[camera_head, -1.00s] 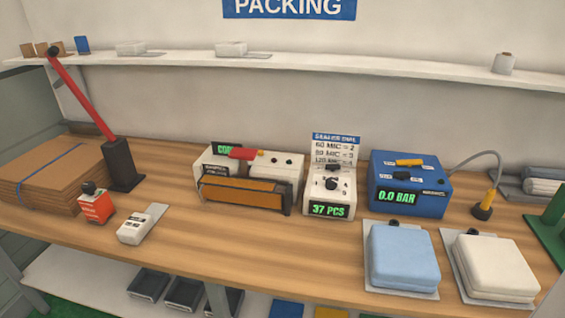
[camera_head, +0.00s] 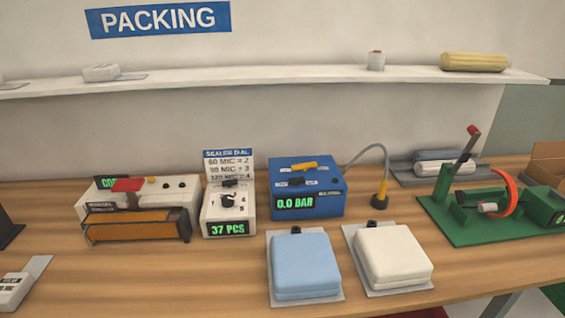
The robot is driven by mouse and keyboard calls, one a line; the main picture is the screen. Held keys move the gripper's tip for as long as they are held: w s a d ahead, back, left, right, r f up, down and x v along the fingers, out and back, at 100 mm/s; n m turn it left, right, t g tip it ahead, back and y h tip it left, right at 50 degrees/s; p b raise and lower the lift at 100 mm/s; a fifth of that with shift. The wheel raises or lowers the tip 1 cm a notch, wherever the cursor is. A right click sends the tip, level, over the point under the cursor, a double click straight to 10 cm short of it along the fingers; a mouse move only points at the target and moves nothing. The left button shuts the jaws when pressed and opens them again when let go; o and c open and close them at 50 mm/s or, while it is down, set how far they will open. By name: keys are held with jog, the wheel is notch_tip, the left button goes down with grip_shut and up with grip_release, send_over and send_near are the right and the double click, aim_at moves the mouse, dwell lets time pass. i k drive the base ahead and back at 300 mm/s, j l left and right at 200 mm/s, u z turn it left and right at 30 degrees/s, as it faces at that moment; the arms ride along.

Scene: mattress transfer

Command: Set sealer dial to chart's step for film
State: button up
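A white box with a black dial (camera_head: 228,200) stands mid-bench; its green display reads "37 PCS". Small figures circle the dial, with 4 and 5 legible at right; its setting is too small to tell. Behind it stands the sealer dial chart (camera_head: 229,165), reading 60 MIC = 2, 90 MIC = 3 and, partly hidden, 120 MIC = 4. Left of it is the heat sealer (camera_head: 135,211), with an orange-brown front, a red handle and a green display, partly covered. Film rolls (camera_head: 445,162) lie on a grey tray at right; no thickness label is legible. My gripper is not in view.
A blue pump box (camera_head: 306,190) reads "0.0 BAR", with a hose to a yellow-black nozzle (camera_head: 380,195). A blue pad (camera_head: 303,263) and white pad (camera_head: 392,254) lie in front. A green clamp stand (camera_head: 470,210) is at right.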

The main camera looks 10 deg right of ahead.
aim_at(228, 200)
jog(key=i+j, duration=0.15)
jog(key=i, duration=0.4)
jog(key=i+j+u, duration=0.1)
jog(key=i, duration=0.4)
jog(key=j, duration=0.1)
